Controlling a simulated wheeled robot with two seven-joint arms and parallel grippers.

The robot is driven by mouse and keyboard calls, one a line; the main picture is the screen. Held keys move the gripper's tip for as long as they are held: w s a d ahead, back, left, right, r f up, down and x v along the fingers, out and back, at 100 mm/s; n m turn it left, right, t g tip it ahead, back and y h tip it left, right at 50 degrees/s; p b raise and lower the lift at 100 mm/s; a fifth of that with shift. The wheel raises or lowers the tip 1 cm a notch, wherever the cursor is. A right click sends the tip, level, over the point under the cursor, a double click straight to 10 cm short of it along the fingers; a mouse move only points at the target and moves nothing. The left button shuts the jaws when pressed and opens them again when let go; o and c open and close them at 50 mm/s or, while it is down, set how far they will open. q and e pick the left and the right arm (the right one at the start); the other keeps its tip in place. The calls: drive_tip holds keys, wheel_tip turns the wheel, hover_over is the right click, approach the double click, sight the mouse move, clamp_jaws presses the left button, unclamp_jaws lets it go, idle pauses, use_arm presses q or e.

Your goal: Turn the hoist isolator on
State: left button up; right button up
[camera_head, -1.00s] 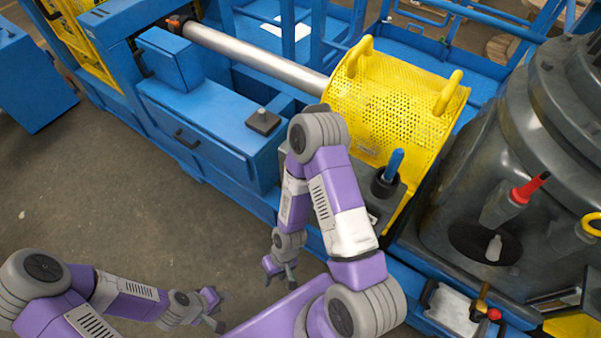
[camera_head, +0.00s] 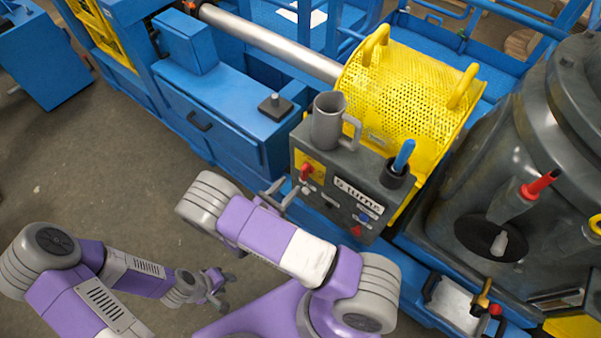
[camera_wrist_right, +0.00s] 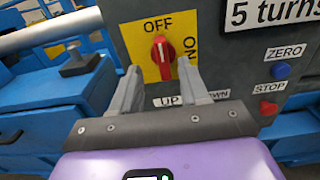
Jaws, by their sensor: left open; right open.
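The hoist isolator is a red rotary knob (camera_wrist_right: 163,54) on a yellow plate (camera_wrist_right: 144,36), marked OFF above and ON at its right. Its handle stands upright, in line with OFF. In the head view the knob (camera_head: 305,172) sits on the left of the grey control box's front. My right gripper (camera_wrist_right: 160,76) is open, its fingers pointing at the plate with the knob beyond and between the tips. I see no contact with the knob. In the head view, my right gripper (camera_head: 279,192) is just left of the box. My left gripper (camera_head: 226,290) is open and empty, low over the floor.
The grey control box (camera_head: 328,192) also bears a "5 turns" label, a blue ZERO button (camera_wrist_right: 281,70) and a red STOP button (camera_wrist_right: 268,107). A grey mug (camera_head: 327,122) and a cup with a blue-handled item (camera_head: 396,176) stand on top. Yellow mesh guard (camera_head: 405,95) is behind.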

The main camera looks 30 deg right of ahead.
sight(302, 173)
drive_tip(key=x, duration=0.7)
drive_tip(key=shift+s+d+b, duration=0.1)
drive_tip(key=shift+b, duration=0.3)
drive_tip(key=shift+c, duration=0.4)
clamp_jaws()
